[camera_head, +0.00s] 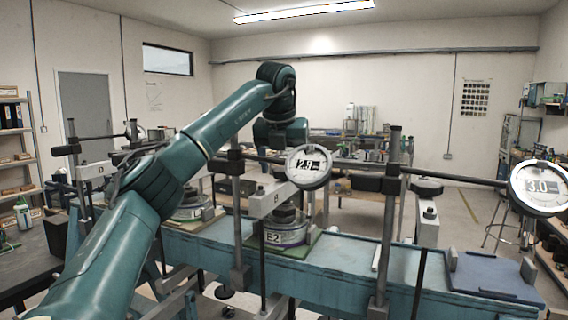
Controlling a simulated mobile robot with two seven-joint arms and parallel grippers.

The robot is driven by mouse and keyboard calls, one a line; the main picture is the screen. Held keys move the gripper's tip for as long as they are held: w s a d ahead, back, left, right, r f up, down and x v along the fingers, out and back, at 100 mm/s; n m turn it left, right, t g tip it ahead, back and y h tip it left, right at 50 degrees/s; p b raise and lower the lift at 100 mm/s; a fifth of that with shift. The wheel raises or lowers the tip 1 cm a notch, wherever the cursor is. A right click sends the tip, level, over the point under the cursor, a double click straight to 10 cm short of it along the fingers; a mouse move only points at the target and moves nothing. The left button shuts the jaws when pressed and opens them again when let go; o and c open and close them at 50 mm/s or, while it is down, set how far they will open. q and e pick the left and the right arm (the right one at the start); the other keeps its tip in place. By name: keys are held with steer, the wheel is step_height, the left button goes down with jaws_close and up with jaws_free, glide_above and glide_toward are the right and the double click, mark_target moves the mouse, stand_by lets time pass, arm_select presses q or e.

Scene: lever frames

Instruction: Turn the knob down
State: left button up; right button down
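A round drum marked E2 (287,236) sits on a green mat on the blue bench. A dark knob-like part (287,213) stands on top of it, under a pale lever block (264,201). I cannot tell for sure that this part is the task's knob. A dial reading 2.9 (308,167) hangs on a rod above it. My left arm comes in from the left, rises and bends down behind the dial. Its wrist ends above the drum. The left gripper's fingers cannot be made out behind the dial and frame. My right gripper is not in view.
A second dial reading 3.0 (540,187) is on a rod at the right. Dark upright posts (387,240) stand along the blue bench (345,262). Another drum (192,208) sits left of E2. A blue pad (492,273) lies bare at the bench's right end.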

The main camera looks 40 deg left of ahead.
arm_select(q)
steer(key=c, duration=1)
steer(key=shift+o, duration=0.2)
steer(key=shift+a+m+t+h, duration=0.15)
steer(key=shift+m+h, duration=0.4)
steer(key=shift+m, duration=0.9)
steer(key=shift+a+m+t+h, duration=0.15)
steer(key=shift+m+h, duration=0.4)
steer(key=shift+m, duration=0.9)
steer(key=o, duration=1)
steer(key=shift+c, duration=0.2)
